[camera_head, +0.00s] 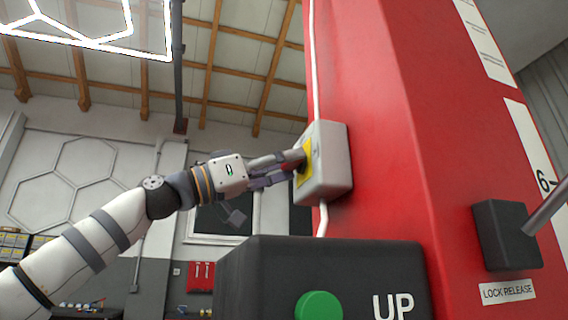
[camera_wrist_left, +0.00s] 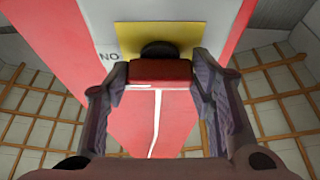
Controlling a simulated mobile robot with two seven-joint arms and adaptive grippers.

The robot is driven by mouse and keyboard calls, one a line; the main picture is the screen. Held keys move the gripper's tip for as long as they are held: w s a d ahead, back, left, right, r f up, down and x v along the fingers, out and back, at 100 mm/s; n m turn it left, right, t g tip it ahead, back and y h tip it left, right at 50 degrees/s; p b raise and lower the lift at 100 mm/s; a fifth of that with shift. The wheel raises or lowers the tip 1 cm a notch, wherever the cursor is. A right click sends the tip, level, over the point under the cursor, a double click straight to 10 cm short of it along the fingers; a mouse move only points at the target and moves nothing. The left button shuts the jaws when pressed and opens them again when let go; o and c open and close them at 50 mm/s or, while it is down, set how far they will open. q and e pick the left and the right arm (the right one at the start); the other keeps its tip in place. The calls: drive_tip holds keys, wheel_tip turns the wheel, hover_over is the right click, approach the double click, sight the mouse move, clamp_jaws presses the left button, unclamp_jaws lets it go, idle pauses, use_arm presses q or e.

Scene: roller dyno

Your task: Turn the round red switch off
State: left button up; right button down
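The round red switch (camera_wrist_left: 160,72) shows in the left wrist view as a red handle on a black base, in front of a yellow plate (camera_wrist_left: 187,35). The plate is on a grey box (camera_head: 332,165) fixed to the red column; in the head view my fingers mostly hide the switch. My left gripper (camera_head: 294,166) reaches the box from the left. In the left wrist view its two fingertips (camera_wrist_left: 160,76) lie against the left and right sides of the red handle. The letters "NO" show beside the plate. My right gripper is not in view.
The tall red column (camera_head: 400,130) fills the right side. A black box with a green button (camera_head: 319,306) and "UP" lettering stands low in front. A dark block with a metal lever (camera_head: 546,210) is above a "LOCK RELEASE" label. A white cable runs above and below the grey box.

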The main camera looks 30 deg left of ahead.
use_arm(q)
drive_tip(key=shift+c, duration=0.9)
drive_tip(key=shift+n+y, duration=0.3)
drive_tip(key=shift+n, duration=0.1)
drive_tip(key=shift+s+d+r+n+y, duration=0.1)
drive_tip(key=shift+n+y, duration=1.3)
drive_tip(key=shift+n, duration=2.15)
drive_tip(key=shift+s+d+r+n+y, duration=0.1)
drive_tip(key=shift+n+y, duration=1.3)
drive_tip(key=shift+n, duration=2.2)
drive_tip(key=shift+d+r+n+y, duration=0.1)
drive_tip(key=shift+n+y, duration=1.3)
drive_tip(key=shift+n, duration=2.15)
drive_tip(key=o, duration=1.2)
drive_tip(key=shift+c, duration=0.2)
